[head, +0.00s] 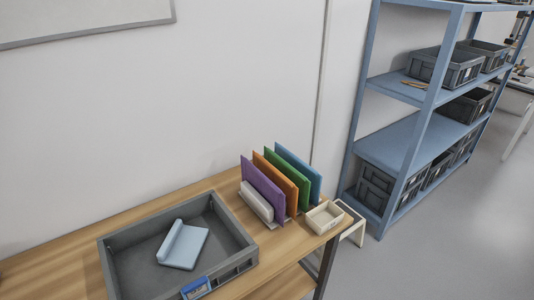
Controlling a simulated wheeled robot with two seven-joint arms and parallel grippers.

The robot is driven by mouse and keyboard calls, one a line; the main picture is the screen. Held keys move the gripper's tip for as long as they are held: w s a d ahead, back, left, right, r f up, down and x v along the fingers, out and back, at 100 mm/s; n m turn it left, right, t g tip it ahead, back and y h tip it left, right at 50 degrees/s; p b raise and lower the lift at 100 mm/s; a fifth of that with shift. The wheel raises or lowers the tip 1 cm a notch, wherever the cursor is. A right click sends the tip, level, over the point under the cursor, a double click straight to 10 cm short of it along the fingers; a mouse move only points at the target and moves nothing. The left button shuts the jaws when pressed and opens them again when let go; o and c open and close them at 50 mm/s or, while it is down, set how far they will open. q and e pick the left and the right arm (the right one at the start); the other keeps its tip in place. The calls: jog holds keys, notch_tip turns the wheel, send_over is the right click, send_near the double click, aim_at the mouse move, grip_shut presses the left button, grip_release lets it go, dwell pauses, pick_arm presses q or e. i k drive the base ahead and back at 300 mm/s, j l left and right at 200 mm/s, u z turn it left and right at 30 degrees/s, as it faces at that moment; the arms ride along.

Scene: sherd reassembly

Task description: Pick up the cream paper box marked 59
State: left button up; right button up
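A small open cream box (324,217) sits at the right front corner of the wooden table, close to the table's edge. It has a dark mark on its near side, too small to read as 59. The box stands just right of the upright coloured folders. Neither of my grippers shows in the head view.
A grey crate (112,258) on the wooden table (60,254) holds a light blue folded item (184,246). Purple (262,188), orange (282,180) and blue (300,172) folders stand in a rack. A blue shelf (398,140) with grey bins stands at the right. Grey floor is clear at lower right.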

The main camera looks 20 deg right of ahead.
aim_at(328, 215)
jog(key=i+l+z, duration=0.2)
jog(key=z, duration=0.15)
jog(key=i+l+z, duration=0.15)
jog(key=z, duration=0.25)
jog(key=i+j, duration=0.05)
jog(key=i, duration=0.05)
